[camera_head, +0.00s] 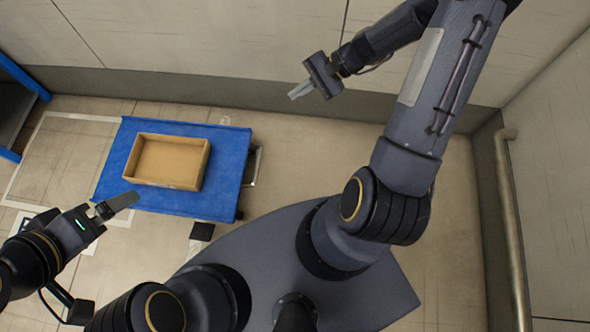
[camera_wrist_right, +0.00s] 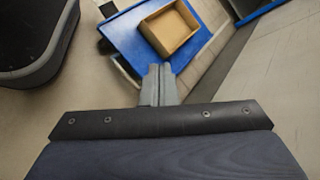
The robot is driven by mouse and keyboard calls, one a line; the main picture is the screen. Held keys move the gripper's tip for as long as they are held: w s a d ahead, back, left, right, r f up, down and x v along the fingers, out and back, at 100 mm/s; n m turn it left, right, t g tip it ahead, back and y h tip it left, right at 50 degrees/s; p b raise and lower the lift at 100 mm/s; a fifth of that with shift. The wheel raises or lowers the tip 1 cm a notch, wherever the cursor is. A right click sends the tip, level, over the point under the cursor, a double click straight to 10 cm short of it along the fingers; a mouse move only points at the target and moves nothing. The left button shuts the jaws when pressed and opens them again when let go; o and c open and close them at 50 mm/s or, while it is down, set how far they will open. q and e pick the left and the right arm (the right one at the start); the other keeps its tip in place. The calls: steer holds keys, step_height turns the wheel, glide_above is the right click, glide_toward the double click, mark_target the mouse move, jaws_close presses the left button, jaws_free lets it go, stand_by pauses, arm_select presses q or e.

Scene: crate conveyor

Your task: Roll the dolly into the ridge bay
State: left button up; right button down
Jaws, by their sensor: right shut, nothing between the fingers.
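The dolly (camera_head: 228,165) has a flat blue deck and carries an open cardboard box (camera_head: 199,172). A metal bar (camera_head: 253,166) shows at its right end. The dolly stands beside a white-outlined floor area (camera_head: 80,116) at left and hides part of it; I cannot tell if this is the ridge bay. My left gripper (camera_head: 128,200) is over the deck's lower-left part, near the box; its jaw gap cannot be made out. My right gripper (camera_head: 296,92) is shut and empty, above and right of the dolly. The right wrist view shows its fingertips (camera_wrist_right: 158,70) together, with the dolly (camera_wrist_right: 122,40) beyond.
A wall with a dark base strip (camera_head: 200,88) runs behind the dolly. Blue-edged equipment (camera_head: 22,80) stands at far left. A pipe (camera_head: 514,220) runs along the right wall. Bare floor (camera_head: 300,140) lies right of the dolly.

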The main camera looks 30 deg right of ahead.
steer(key=s+a+f+m+t+b, duration=0.15)
steer(key=f+m+b, duration=0.25)
steer(key=f, duration=1)
steer(key=s+f+m+t+y+b, duration=0.15)
steer(key=f+m+b, duration=0.25)
steer(key=f, duration=1.1)
steer(key=a+f+m+t+b, duration=0.15)
steer(key=f+m+b, duration=0.25)
steer(key=f, duration=1)
arm_select(q)
step_height(320, 180, down, 13)
steer(key=p, duration=0.1)
steer(key=shift+f, duration=0.15)
arm_select(e)
steer(key=w+a, duration=0.5)
steer(key=a, duration=0.3)
steer(key=shift+w+a+f+t, duration=0.15)
steer(key=shift+w+f+t, duration=0.05)
steer(key=shift+w+t, duration=0.15)
arm_select(q)
steer(key=shift+s, duration=0.1)
arm_select(e)
steer(key=shift+w+a, duration=0.1)
steer(key=shift+a, duration=0.1)
